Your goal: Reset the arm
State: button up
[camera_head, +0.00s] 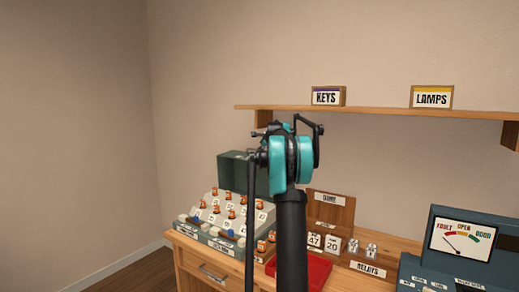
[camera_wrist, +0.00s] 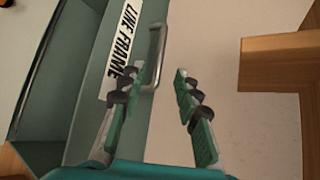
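My gripper (camera_wrist: 156,78) shows in the wrist view with its two green-padded fingers spread apart and nothing held between them. Behind the fingers is a grey-green panel (camera_wrist: 92,62) with a white label reading LINE FRAME (camera_wrist: 122,45). A thin metal handle (camera_wrist: 157,55) on the panel appears near the left fingertip; I cannot tell how far it is from the finger. In the head view my arm rises upright in the middle with teal joint covers. The fingers cannot be made out there.
A wooden desk (camera_head: 198,270) carries a sloped panel (camera_head: 222,220) with several orange-topped pegs, a dark green box (camera_head: 233,170), a red tray (camera_head: 318,270), number blocks and a meter unit (camera_head: 462,240). A wall shelf (camera_head: 380,109) holds KEYS (camera_head: 327,97) and LAMPS (camera_head: 431,98) signs.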

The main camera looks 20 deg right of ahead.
jog(key=shift+s+r, duration=0.25)
jog(key=shift+s, duration=0.25)
jog(key=s+a+f+n+g+y, duration=0.1)
jog(key=s+a+f+n+g, duration=0.1)
jog(key=s+a+f+n, duration=0.65)
jog(key=s+a+f+n+g+y, duration=0.1)
jog(key=s+a+f+n+g, duration=0.25)
jog(key=s+a+f, duration=0.85)
jog(key=s+a+f+n+g, duration=0.1)
jog(key=s+f+n, duration=0.3)
jog(key=s, duration=0.9)
jog(key=s+a+f+n+g+h, duration=0.1)
jog(key=s+a+f+n, duration=0.3)
jog(key=s+f, duration=0.4)
jog(key=s+a+f+n+g, duration=0.1)
jog(key=s+a+f+n, duration=0.2)
jog(key=s, duration=1.7)
notch_tip(320, 180, down, 3)
jog(key=shift+f+n, duration=0.2)
jog(key=shift+n, duration=0.4)
dwell(0.6)
